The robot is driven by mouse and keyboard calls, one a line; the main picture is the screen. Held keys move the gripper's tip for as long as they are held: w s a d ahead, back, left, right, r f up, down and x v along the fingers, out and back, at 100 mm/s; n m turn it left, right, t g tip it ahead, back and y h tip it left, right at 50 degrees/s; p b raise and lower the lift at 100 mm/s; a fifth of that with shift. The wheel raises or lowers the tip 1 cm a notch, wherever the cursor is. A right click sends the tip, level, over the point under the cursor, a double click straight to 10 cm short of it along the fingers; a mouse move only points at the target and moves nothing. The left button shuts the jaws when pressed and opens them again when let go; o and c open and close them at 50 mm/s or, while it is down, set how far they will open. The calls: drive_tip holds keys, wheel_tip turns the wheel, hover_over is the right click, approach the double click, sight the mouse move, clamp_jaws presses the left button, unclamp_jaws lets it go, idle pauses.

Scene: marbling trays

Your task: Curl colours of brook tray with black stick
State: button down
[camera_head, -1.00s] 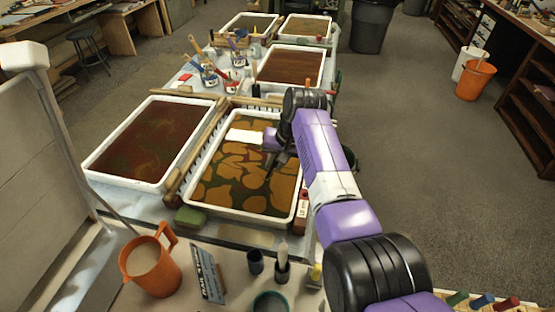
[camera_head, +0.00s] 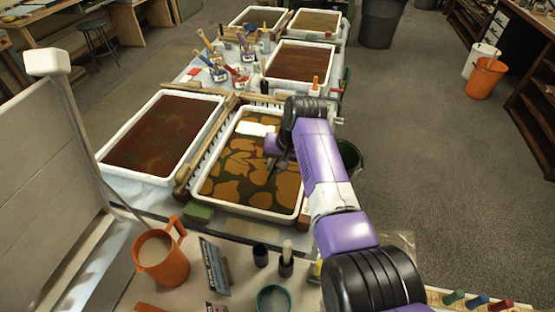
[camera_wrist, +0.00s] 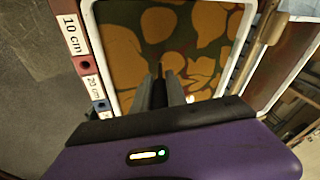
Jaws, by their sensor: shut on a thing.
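The tray beneath my gripper (camera_head: 277,158) is white-rimmed (camera_head: 246,210) and holds orange blotches on a dark green and brown ground. Its rim also shows in the wrist view (camera_wrist: 98,45). My gripper is shut on the thin black stick (camera_wrist: 160,72), which points down over the middle of the tray. In the wrist view the gripper fingers (camera_wrist: 167,92) stand close together around it. I cannot tell whether the stick's tip touches the liquid. The blotches have mostly rounded edges. I cannot read a tray name.
A dark red-brown tray (camera_head: 108,167) stands left, past wooden rails (camera_head: 190,170). More trays and brush pots (camera_head: 238,80) stand behind. An orange jug (camera_head: 163,262), a small sign (camera_head: 214,266) and cups (camera_head: 260,255) are in front. A dark bucket (camera_head: 350,158) is right of the tray.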

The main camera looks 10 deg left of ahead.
drive_tip(key=shift+s+a+p, duration=0.1)
drive_tip(key=shift+s+p, duration=0.25)
drive_tip(key=shift+s, duration=0.05)
drive_tip(key=s+p, duration=0.1)
drive_tip(key=p, duration=0.2)
drive_tip(key=shift+s+d+r, duration=0.15)
drive_tip(key=shift+s+d, duration=0.05)
drive_tip(key=shift+s, duration=0.2)
idle(0.3)
drive_tip(key=shift+s+d+p, duration=0.15)
drive_tip(key=shift+p, duration=0.4)
